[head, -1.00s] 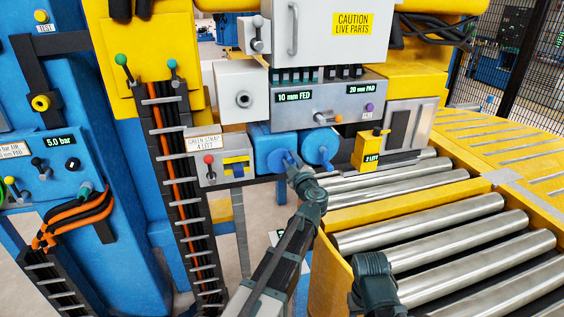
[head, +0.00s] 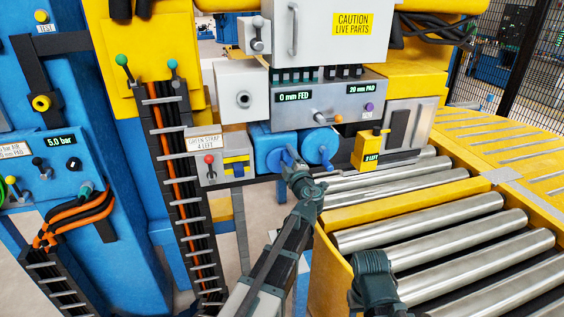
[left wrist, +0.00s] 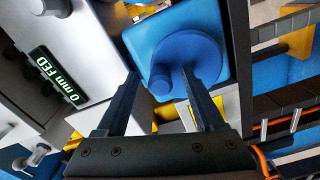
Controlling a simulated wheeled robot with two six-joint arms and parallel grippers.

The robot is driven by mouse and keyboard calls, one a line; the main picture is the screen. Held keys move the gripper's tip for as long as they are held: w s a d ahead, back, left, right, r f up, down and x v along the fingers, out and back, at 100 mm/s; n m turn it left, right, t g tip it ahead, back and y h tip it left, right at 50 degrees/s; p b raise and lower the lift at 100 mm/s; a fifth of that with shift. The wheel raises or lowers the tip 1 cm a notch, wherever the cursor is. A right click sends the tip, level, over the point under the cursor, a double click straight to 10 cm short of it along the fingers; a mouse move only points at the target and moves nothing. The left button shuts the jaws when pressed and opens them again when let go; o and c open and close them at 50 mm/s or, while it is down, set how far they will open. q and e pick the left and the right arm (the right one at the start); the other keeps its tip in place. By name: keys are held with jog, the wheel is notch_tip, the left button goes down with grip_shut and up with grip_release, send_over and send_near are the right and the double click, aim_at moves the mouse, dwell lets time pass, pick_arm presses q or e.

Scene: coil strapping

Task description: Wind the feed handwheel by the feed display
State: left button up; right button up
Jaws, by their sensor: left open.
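The feed display (head: 293,97) reads "0 mm FED" on the grey panel; it also shows at the left of the left wrist view (left wrist: 57,76). Below the panel are two blue round wheels. My left gripper (head: 289,160) is at the left wheel (head: 268,149). In the left wrist view this blue handwheel (left wrist: 200,50) lies ahead, with a round blue knob (left wrist: 160,80) between the two fingers. My left gripper (left wrist: 160,75) is open; I cannot tell whether a finger touches the knob. The other wheel (head: 320,143) is just right of it.
A grey box with a red lever (head: 210,168) stands left of the wheels. Steel rollers (head: 420,222) in a yellow frame fill the lower right. A cable ladder (head: 182,200) runs down at left.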

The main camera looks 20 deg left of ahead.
pick_arm(q)
jog(key=m, duration=0.9)
jog(key=shift+m, duration=1)
jog(key=m, duration=0.2)
jog(key=shift+m, duration=0.3)
jog(key=m, duration=0.8)
jog(key=shift+m, duration=0.4)
